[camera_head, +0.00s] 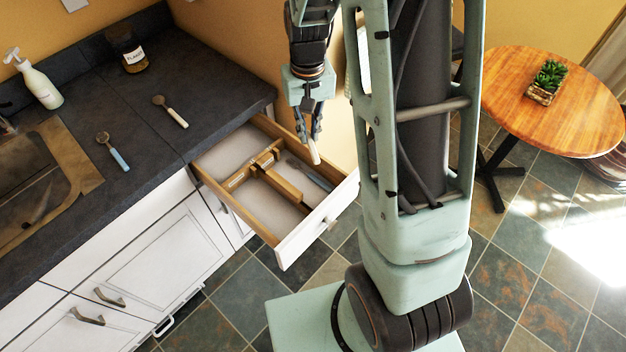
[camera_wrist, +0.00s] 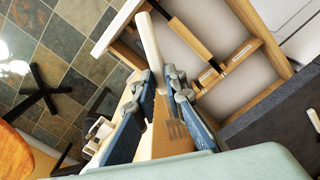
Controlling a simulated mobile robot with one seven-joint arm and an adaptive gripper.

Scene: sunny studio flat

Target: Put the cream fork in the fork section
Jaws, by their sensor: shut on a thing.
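My gripper (camera_head: 316,139) is shut on the cream fork (camera_head: 314,153) above the right part of the open drawer. In the wrist view the fork's cream handle (camera_wrist: 148,40) sticks out beyond the fingertips (camera_wrist: 160,78), and its metal head appears to lie between the fingers, towards the palm. The wooden-sided drawer (camera_head: 279,237) has wooden dividers (camera_head: 270,179) that part it into sections. Small labels (camera_wrist: 208,76) sit on the dividers, too small to read. A utensil with a dark blue-grey handle (camera_head: 314,175) lies in the right section, below the fork.
A cream-handled spoon (camera_head: 171,111) and a blue-handled spoon (camera_head: 113,151) lie on the dark counter (camera_head: 150,190). A soap bottle (camera_head: 41,86), a jar (camera_head: 128,50) and a sink stand further left. A round table (camera_head: 540,110) with a plant is at the right.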

